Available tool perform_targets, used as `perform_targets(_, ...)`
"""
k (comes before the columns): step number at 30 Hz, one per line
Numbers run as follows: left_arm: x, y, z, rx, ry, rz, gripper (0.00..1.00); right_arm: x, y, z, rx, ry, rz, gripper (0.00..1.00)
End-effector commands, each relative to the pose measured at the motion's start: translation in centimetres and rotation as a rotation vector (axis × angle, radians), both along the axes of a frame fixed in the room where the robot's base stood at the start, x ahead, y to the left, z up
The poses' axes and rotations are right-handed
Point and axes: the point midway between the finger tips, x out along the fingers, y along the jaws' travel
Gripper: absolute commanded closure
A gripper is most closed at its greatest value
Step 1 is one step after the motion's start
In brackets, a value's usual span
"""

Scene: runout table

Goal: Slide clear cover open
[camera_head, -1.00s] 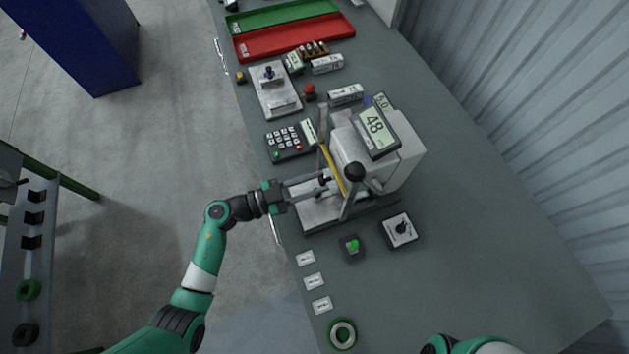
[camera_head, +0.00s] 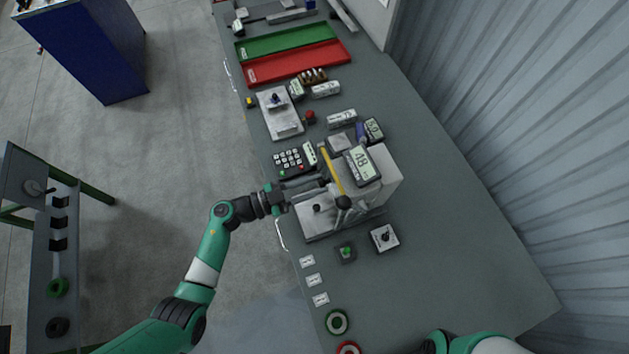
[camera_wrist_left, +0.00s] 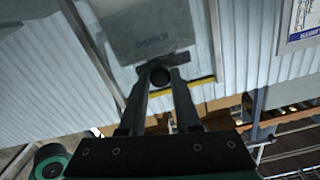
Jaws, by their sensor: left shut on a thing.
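The machine (camera_head: 378,172) is a pale box on the table with a tilted display. Its clear cover has a yellow edge strip (camera_head: 335,177). My left gripper (camera_head: 322,183) reaches in from the left, its fingers beside this strip. In the left wrist view, its two fingers are shut on a round black knob (camera_wrist_left: 160,75). Behind the knob are the see-through cover panel (camera_wrist_left: 150,35), with faint lettering, and the yellow strip (camera_wrist_left: 188,84). How far the cover stands open is hard to tell. My right gripper is out of view; only part of that arm shows at the bottom.
A keypad (camera_head: 290,160) stands just behind my left gripper. Red (camera_head: 300,65) and green (camera_head: 287,43) trays lie farther back. The table's right side (camera_head: 470,240) is clear.

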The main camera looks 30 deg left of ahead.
Motion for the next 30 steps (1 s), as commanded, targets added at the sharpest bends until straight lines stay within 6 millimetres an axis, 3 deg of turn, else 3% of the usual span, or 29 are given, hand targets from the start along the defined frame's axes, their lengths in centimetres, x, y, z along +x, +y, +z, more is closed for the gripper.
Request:
perform_targets(1,0.01,0.01,0.68,-0.001,0.000,0.000,1.00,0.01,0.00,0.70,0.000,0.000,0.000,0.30)
perform_targets(11,0.01,0.01,0.46,-0.001,-0.002,0.001,1.00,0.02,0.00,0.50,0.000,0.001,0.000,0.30)
perform_targets(12,0.01,0.01,0.46,-0.001,-0.002,0.001,0.65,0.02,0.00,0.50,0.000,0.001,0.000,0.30)
perform_targets(17,0.00,0.01,0.44,-0.001,-0.001,0.001,0.38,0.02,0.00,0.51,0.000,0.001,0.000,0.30)
perform_targets(30,-0.05,0.05,0.43,0.000,0.000,0.001,0.38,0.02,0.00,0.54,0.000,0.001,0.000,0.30)
